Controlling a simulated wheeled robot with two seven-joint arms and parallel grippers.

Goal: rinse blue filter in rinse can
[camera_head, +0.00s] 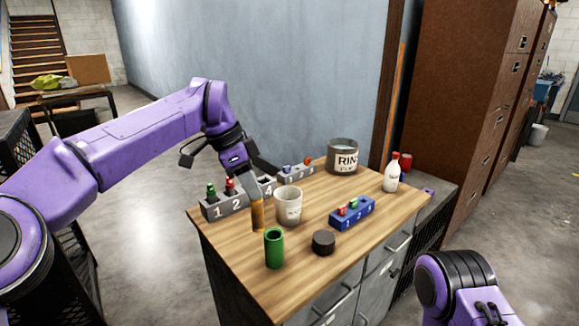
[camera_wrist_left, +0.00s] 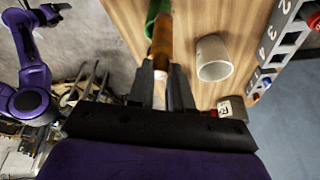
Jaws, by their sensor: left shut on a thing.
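A small blue piece (camera_head: 286,169), apparently the blue filter, sits in the far part of the grey numbered rack (camera_head: 212,211), near a red one. The rinse can (camera_head: 342,158), a grey open can with a partly legible "RIN" label, stands at the table's back. My left gripper (camera_head: 254,192) is shut on an upright brown cylinder (camera_head: 257,216) in front of the rack, left of the white cup. In the left wrist view the brown cylinder (camera_wrist_left: 162,42) lies between the fingertips (camera_wrist_left: 166,78). My right arm enters at lower right; its gripper is out of view.
A white cup (camera_head: 288,206), green tube (camera_head: 274,250), black round cap (camera_head: 323,242) and small blue rack (camera_head: 352,213) stand close by on the wooden table. A white bottle with a red cap (camera_head: 391,174) is at the right edge. The front right tabletop is clear.

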